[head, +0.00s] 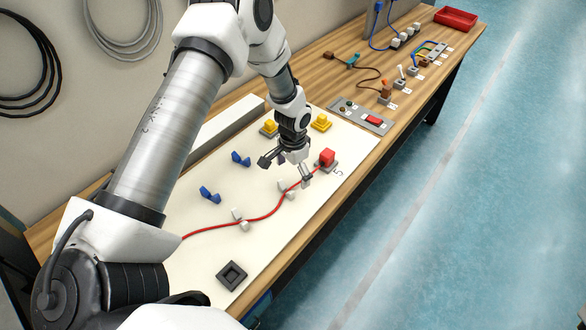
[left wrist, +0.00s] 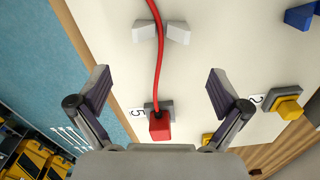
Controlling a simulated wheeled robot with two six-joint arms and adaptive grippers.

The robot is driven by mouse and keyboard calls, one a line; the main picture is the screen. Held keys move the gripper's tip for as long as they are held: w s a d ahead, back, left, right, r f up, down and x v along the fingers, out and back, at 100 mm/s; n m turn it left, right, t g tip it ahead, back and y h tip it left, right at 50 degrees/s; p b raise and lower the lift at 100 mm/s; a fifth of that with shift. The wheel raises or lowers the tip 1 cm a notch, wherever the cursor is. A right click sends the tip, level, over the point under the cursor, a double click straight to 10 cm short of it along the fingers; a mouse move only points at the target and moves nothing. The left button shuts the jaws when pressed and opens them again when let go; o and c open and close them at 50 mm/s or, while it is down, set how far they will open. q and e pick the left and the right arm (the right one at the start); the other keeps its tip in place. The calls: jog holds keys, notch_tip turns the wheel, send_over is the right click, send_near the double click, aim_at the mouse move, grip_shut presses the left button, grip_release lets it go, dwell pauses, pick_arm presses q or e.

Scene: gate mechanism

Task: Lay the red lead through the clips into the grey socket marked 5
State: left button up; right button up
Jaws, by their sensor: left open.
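The red lead (head: 262,216) runs across the pale board, between the two halves of a white clip (head: 238,215) and of another white clip (head: 287,189). In the left wrist view the lead (left wrist: 159,55) passes between the halves of a white clip (left wrist: 178,32). Its red plug (head: 327,156) sits in the grey socket (head: 331,167) beside the printed 5; the plug (left wrist: 159,127) shows there in the left wrist view too. How deep it sits, I cannot tell. My left gripper (head: 287,170) is open and empty, above the board near the plug, fingers apart from it. My right gripper is out of view.
Blue clips (head: 210,194), yellow plugs (head: 320,122) and a dark square block (head: 232,275) stand on the board. A grey panel with a red button (head: 373,120) and more cables lie farther along the bench. A red tray (head: 456,18) is at the far end.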

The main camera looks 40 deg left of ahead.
pick_arm(q)
jog(key=shift+r, duration=0.3)
notch_tip(320, 180, up, 12)
dwell(0.3)
